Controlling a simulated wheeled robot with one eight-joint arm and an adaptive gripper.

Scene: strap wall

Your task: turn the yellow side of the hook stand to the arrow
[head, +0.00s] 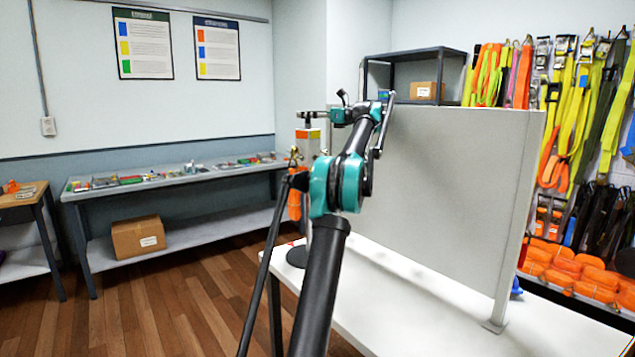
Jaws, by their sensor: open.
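The hook stand (308,150) is at the left end of the white table, partly behind my arm. It is an upright post with a pale face, an orange patch at its upper left and a yellow-green patch at its upper right. A brass-coloured hook (294,157) and a hanging orange strap (294,205) show on its left. Its dark round base (297,257) rests on the table. My gripper (311,115) appears small, open, at or just above the stand's top; I cannot tell if it touches. I cannot make out the arrow; a small red mark (290,243) shows near the base.
A tall grey panel (450,190) stands on the white table (410,305), right of my arm. A dark shelf frame with a box (426,90) is behind it. Straps (570,110) hang at right. A workbench (190,175) lines the left wall; wooden floor is clear.

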